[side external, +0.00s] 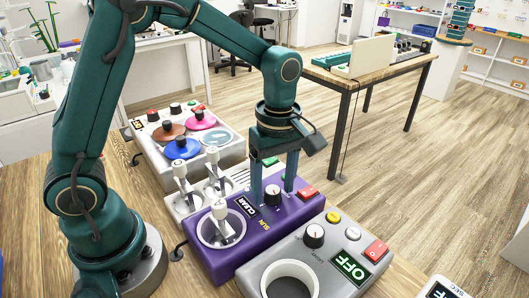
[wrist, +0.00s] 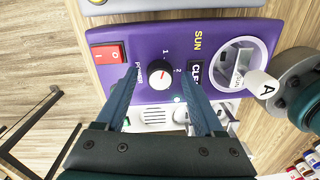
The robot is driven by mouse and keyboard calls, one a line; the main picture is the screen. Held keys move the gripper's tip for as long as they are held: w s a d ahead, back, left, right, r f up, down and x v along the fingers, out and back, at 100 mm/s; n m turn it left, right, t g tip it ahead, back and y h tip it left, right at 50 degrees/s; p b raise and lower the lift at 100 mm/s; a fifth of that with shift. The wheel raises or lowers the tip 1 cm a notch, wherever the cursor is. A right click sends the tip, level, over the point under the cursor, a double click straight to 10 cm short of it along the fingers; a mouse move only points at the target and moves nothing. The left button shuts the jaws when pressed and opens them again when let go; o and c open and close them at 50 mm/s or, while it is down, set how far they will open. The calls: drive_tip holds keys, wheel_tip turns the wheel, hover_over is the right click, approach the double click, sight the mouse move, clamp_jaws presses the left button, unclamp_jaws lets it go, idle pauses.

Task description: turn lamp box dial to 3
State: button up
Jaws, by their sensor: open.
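A purple box (side external: 231,258) carries a white dial (side external: 272,195), a red switch, a screen reading CLEAR and the word SUN. I cannot tell where the dial points. My gripper (side external: 273,192) is open and points down, with one finger on each side of this dial. The wrist view shows the gripper (wrist: 162,66) with gaps to the dial. No box is legibly marked lamp.
A grey box (side external: 327,262) in front has a dial (side external: 314,236), a screen reading OFF and a red switch. A white lever unit (side external: 186,201) and a hob-like box (side external: 155,158) stand behind.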

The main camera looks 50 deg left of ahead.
clamp_jaws()
